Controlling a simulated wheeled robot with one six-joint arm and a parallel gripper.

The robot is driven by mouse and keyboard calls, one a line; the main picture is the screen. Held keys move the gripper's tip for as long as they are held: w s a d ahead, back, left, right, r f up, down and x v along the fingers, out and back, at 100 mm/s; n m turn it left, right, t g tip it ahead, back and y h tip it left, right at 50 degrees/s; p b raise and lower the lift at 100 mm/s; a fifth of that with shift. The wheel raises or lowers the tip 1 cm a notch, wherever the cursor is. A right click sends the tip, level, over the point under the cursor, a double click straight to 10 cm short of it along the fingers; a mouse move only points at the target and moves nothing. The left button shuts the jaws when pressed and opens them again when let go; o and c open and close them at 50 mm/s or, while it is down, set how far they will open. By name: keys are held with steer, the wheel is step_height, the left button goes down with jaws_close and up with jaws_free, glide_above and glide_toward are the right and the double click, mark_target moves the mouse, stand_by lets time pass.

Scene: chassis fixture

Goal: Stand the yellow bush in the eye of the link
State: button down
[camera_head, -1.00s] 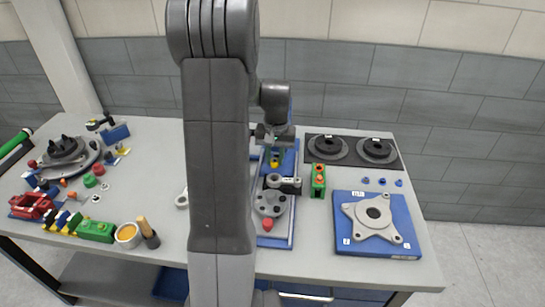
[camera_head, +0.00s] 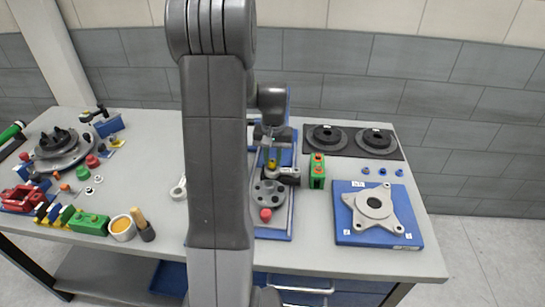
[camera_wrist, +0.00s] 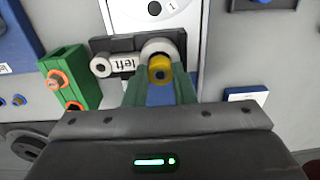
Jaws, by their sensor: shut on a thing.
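The yellow bush (camera_wrist: 160,68) is pinched between the green fingers of my gripper (camera_wrist: 160,88). In the wrist view it overlaps the near side of the large round eye of the grey link (camera_wrist: 126,64). I cannot tell whether it is above the eye or partly in it. The link lies in a dark holder marked "left", its small eye to the left. In the head view my gripper (camera_head: 271,153) is over the blue fixture board, with the bush (camera_head: 272,164) just at the link (camera_head: 288,176). My arm hides part of the board.
A green block with orange-ringed holes (camera_head: 317,171) stands close right of the link. A round grey plate with holes (camera_head: 268,193) and a red knob (camera_head: 265,214) are in front. A blue plate with a grey flange (camera_head: 374,203) lies at right. Black discs (camera_head: 326,136) lie behind.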

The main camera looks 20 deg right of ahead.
steer(key=shift+f, duration=0.25)
steer(key=shift+f+b, duration=0.45)
steer(key=c, duration=1.5)
jaws_free()
steer(key=shift+r, duration=0.2)
steer(key=shift+r+p, duration=1.1)
steer(key=shift+r, duration=0.3)
steer(key=o, duration=0.5)
